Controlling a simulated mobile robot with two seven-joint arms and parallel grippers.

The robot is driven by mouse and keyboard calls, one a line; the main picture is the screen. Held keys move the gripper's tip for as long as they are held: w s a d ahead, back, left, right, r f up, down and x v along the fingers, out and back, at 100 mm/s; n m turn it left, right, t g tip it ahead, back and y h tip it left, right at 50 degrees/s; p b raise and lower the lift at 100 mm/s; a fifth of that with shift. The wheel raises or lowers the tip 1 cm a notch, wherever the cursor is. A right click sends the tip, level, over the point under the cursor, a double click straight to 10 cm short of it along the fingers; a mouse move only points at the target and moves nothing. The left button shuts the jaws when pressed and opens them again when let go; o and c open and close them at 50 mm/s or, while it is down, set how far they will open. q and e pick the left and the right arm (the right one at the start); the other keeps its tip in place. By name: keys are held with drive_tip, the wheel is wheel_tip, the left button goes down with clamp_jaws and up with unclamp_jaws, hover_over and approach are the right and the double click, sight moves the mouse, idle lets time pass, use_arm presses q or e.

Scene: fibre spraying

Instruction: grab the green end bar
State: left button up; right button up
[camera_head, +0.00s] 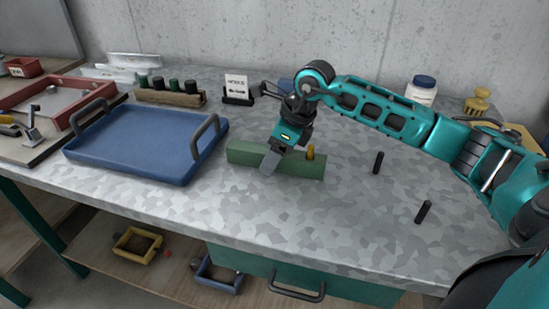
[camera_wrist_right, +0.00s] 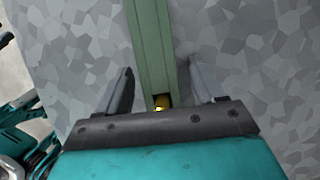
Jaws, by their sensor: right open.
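The green end bar (camera_head: 248,152) lies on the speckled grey table, with a brass-coloured peg (camera_head: 310,152) near its right end. My right gripper (camera_head: 270,164) is over the bar, pointing down, with its fingers open. In the right wrist view the bar (camera_wrist_right: 152,50) runs between the two spread fingers of the right gripper (camera_wrist_right: 160,92). A gap shows between the bar and each finger. The brass peg (camera_wrist_right: 161,102) shows close to the gripper's body there. My left gripper is not in view.
A blue tray (camera_head: 130,150) with dark handles stands left of the bar. Two black pegs (camera_head: 378,162) (camera_head: 423,212) stand to the right. A wooden rack (camera_head: 170,97) with several bottles, a small sign (camera_head: 237,90) and a white jar (camera_head: 421,92) are behind. The table front is clear.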

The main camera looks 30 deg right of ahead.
drive_tip(key=shift+c, duration=0.3)
drive_tip(key=c, duration=1.2)
drive_tip(key=shift+r, duration=0.1)
clamp_jaws()
